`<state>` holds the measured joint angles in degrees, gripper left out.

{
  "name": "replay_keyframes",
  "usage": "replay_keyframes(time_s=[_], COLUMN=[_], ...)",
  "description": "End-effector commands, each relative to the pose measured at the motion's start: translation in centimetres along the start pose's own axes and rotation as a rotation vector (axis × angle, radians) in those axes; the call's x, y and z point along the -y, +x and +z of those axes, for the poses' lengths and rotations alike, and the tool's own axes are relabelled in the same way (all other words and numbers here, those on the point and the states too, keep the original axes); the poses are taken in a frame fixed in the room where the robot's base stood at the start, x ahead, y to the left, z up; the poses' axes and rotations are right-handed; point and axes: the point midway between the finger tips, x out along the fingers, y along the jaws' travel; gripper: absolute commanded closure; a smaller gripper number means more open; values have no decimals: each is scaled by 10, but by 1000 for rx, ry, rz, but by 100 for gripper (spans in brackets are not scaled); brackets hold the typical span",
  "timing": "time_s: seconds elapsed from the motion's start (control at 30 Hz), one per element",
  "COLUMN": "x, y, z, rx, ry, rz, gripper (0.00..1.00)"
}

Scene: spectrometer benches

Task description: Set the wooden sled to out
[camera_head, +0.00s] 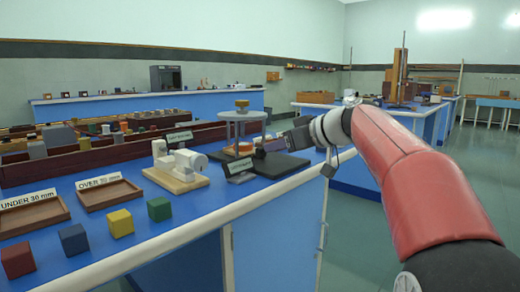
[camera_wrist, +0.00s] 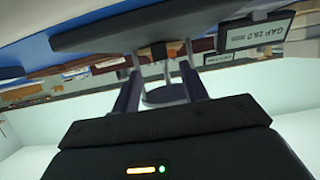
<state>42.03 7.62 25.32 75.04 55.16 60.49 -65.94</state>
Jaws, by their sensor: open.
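The wooden sled appears to be the orange-brown wooden piece (camera_head: 243,148) on a dark base plate (camera_head: 280,165), below a round grey raised table. In the wrist view, which is upside down, a small wooden piece (camera_wrist: 152,52) shows at the edge of the dark plate (camera_wrist: 120,38), beyond and between my fingertips. My gripper (camera_head: 290,139) is at the right side of this apparatus, its fingers partly hidden by my wrist. In the wrist view my gripper (camera_wrist: 162,80) has its fingers apart with nothing clearly held. Whether the fingers touch the sled cannot be told.
A sign reading GAP 28.0 mm (camera_wrist: 256,34) stands close by the plate. A white instrument on a wooden board (camera_head: 178,168) is to the left. Two labelled wooden trays (camera_head: 108,194) and several coloured cubes (camera_head: 120,223) lie further left. The aisle floor at right is clear.

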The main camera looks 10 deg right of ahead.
Motion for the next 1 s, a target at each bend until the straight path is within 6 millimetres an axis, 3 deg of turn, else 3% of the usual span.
replay_keyframes(time_s=[0.3, 0.7, 1.0], x=[1, 0, 0], y=[49, 59, 59], z=[-1, 0, 0], rx=[0, 1, 1], ry=[1, 0, 0], rz=[-2, 0, 0], gripper=[56, 56, 94])
